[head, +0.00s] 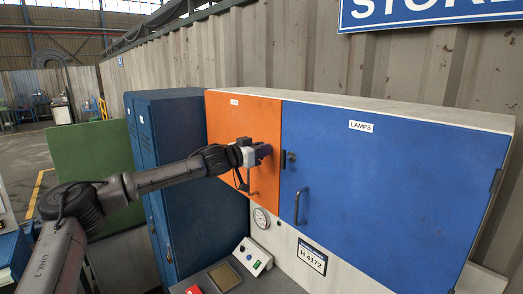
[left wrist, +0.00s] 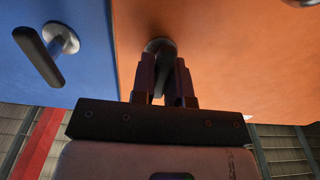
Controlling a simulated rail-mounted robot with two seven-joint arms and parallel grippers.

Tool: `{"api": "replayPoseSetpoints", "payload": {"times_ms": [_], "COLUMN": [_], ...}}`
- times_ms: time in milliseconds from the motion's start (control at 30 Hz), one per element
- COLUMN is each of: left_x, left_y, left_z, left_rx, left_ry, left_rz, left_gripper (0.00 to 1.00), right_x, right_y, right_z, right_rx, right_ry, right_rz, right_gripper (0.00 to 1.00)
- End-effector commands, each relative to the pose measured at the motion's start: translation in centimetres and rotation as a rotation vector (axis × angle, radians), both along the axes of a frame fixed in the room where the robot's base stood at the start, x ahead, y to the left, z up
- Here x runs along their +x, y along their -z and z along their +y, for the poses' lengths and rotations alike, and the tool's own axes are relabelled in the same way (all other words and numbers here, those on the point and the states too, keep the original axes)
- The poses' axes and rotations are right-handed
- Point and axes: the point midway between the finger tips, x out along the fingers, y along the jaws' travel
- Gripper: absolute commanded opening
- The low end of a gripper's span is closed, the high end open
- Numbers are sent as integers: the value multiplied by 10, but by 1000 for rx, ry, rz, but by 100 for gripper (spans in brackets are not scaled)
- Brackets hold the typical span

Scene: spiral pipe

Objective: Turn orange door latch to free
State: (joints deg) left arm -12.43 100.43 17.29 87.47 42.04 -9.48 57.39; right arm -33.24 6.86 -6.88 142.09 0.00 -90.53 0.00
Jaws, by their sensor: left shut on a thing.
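The orange door (head: 243,112) is the left door of the wall cabinet and looks closed. Its dark latch (left wrist: 158,46) shows in the left wrist view between my fingers, with its round base against the orange panel. My left gripper (head: 264,151) is at the right edge of the orange door and hides the latch in the head view. In the left wrist view the gripper (left wrist: 166,75) is shut on the latch, one finger on each side. The latch's exact angle is hard to tell. My right gripper is not in view.
The blue door (head: 390,170), labelled LAMPS, adjoins on the right. Its own dark latch (left wrist: 42,55) is close to my gripper. A dark pull handle (head: 298,206) sticks out below. A gauge (head: 261,218) and a control box (head: 252,257) are underneath. A blue locker (head: 185,200) stands left.

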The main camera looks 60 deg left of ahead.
Motion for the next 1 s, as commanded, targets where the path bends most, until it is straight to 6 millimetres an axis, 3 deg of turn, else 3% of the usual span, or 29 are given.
{"api": "replayPoseSetpoints", "payload": {"times_ms": [433,1000], "left_x": [0,1], "left_y": [0,1], "left_z": [-1,-4], "left_rx": [95,607], "left_ry": [0,0], "left_rz": [11,79], "left_gripper": [0,0], "right_x": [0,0], "right_y": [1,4], "right_z": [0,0], "right_rx": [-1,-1], "right_ry": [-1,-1], "right_rz": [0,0], "right_gripper": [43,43]}}
